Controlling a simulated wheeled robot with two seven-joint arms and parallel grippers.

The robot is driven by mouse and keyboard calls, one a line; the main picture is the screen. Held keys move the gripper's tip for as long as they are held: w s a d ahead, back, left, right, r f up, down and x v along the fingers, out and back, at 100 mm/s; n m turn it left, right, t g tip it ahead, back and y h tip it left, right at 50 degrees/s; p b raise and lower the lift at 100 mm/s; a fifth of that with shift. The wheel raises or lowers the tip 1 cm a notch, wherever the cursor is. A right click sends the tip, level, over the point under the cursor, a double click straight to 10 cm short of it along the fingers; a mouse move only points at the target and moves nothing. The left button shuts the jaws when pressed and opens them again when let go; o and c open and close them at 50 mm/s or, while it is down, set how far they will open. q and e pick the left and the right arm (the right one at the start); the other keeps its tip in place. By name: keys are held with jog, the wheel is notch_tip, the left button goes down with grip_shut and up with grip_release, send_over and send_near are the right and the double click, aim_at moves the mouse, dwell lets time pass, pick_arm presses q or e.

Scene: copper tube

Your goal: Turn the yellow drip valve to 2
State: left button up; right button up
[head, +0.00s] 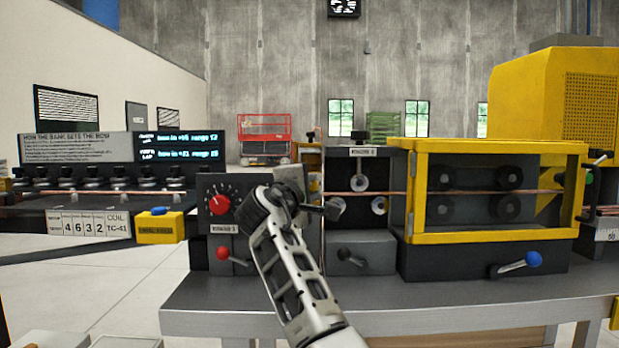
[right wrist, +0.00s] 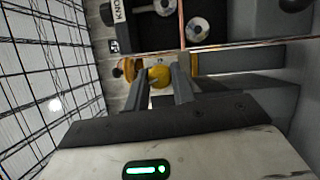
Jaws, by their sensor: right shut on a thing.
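The yellow drip valve (right wrist: 159,76) shows in the right wrist view as a small yellow knob between my two fingers. My right gripper (head: 326,209) is in front of the gap between the dark dial box and the straightener unit in the head view. It is shut on the valve. In the head view the gripper and arm hide the valve. The valve's scale and setting cannot be read. My left gripper is not in view.
Left of my gripper is a red dial (head: 220,204) with a red lever (head: 223,253) below. A copper tube (head: 380,194) runs right into a yellow-framed guard (head: 494,238) with a blue-knobbed lever (head: 533,259). The grey bench front (head: 440,300) is clear.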

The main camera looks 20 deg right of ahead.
jog(key=m+p, duration=0.1)
jog(key=m, duration=0.1)
jog(key=m+y+p, duration=0.1)
jog(key=p, duration=0.1)
jog(key=m+g+y+p, duration=0.1)
jog(key=m, duration=0.1)
jog(key=shift+r+m, duration=0.25)
jog(key=shift+m, duration=0.05)
jog(key=shift+m+g+y+p, duration=0.3)
jog(key=shift+m+y+p, duration=0.3)
jog(key=shift+m+p, duration=0.4)
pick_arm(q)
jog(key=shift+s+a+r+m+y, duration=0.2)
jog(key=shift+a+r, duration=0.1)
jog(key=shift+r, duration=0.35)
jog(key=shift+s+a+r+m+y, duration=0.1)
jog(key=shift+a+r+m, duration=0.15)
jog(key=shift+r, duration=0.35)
pick_arm(e)
jog(key=shift+m, duration=0.3)
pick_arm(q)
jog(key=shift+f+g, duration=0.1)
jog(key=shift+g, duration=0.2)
pick_arm(e)
jog(key=shift+f+y, duration=0.1)
jog(key=shift+y, duration=0.2)
jog(key=o, duration=1)
jog(key=shift+d, duration=0.1)
